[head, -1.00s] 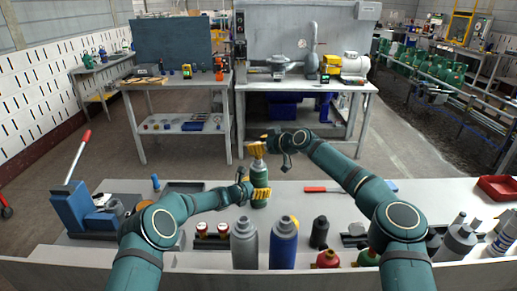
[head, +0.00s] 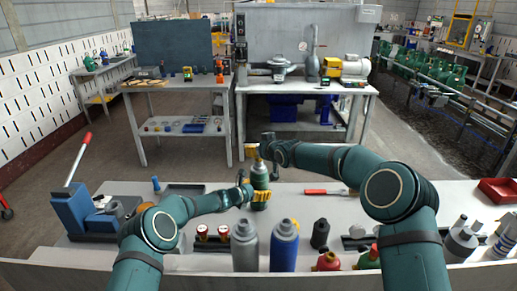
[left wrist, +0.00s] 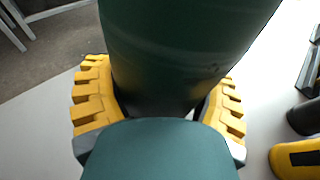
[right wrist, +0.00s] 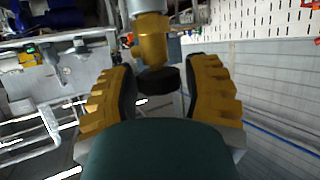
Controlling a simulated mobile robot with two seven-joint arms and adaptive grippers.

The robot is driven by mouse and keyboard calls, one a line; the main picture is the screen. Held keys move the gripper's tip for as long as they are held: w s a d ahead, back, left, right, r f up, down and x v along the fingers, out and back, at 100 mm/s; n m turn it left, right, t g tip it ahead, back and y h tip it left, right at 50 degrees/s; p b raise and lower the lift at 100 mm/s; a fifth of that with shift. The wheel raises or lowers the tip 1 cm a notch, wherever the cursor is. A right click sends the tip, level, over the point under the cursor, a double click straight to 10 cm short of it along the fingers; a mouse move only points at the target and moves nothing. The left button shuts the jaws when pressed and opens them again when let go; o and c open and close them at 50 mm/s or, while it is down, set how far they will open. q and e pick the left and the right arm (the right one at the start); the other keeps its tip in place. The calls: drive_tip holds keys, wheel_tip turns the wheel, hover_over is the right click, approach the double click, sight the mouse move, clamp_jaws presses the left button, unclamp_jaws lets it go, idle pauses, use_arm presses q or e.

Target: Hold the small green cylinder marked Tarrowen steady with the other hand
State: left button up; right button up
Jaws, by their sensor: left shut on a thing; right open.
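The small green cylinder (head: 260,177) stands upright on the bench; no marking on it can be read. My left gripper (head: 261,195) is shut around its lower body. In the left wrist view the green cylinder (left wrist: 180,50) fills the space between the yellow fingers (left wrist: 160,95). My right gripper (head: 257,150) is open at the height of the cylinder's top. In the right wrist view the brass valve (right wrist: 152,40) with a black knob lies ahead of and between the spread fingers (right wrist: 160,90).
A grey cylinder (head: 245,247) and a blue cylinder (head: 284,247) stand close in front. A red-handled tool (head: 322,192) lies to the right. A blue machine with a lever (head: 75,208) is at the left, a red tray (head: 499,190) at the right.

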drive_tip(key=shift+a+m+h, duration=0.15)
drive_tip(key=shift+m+h, duration=0.15)
drive_tip(key=shift+m, duration=0.1)
drive_tip(key=shift+d+r+m+t, duration=0.15)
drive_tip(key=shift+d+m+t, duration=0.15)
drive_tip(key=shift+t, duration=0.1)
drive_tip(key=shift+a+h, duration=0.1)
drive_tip(key=shift+h, duration=0.3)
